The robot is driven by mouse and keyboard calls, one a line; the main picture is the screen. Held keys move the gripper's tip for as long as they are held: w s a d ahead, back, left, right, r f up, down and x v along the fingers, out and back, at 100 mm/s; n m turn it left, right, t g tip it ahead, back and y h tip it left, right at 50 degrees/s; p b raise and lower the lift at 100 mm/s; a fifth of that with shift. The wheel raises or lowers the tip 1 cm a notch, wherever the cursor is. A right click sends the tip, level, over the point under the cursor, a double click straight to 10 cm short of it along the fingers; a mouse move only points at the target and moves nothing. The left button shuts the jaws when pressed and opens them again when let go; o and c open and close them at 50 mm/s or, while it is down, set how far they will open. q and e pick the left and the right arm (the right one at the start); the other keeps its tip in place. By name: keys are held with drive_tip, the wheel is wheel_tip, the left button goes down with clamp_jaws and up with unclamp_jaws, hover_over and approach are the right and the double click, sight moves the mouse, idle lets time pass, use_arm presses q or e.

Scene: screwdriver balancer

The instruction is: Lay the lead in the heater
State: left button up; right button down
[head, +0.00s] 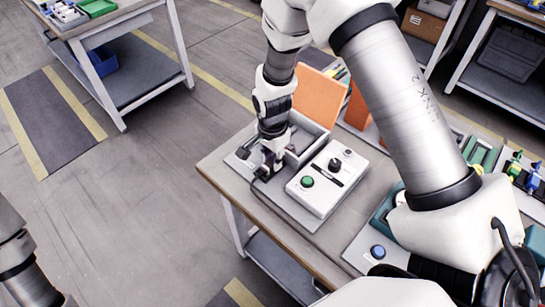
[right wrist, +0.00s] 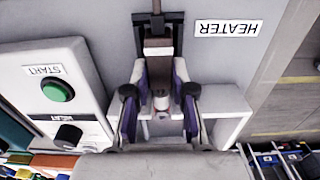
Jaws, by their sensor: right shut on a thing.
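My right gripper (head: 268,169) points down at the near left corner of the bench, beside the white control box. In the right wrist view its two purple-padded fingers (right wrist: 160,103) are shut on the lead, of which a small pale piece with a reddish band (right wrist: 161,98) shows between them. The rest of the lead is hard to make out. The heater's plate (right wrist: 100,20) carries a "HEATER" label (right wrist: 227,27). A dark bracket with a brownish block (right wrist: 158,45) stands in line with the fingers. A pale block (right wrist: 225,108) lies beside them. My left gripper is out of view.
The control box (head: 325,195) has a green START button (head: 307,182) and a black knob (head: 335,164). An open case with an orange lid (head: 318,95) stands behind the gripper. Trays with coloured parts (head: 515,170) fill the right side of the bench (head: 235,165).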

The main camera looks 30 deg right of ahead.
drive_tip(key=c, duration=0.9)
unclamp_jaws()
wheel_tip(320, 180, up, 12)
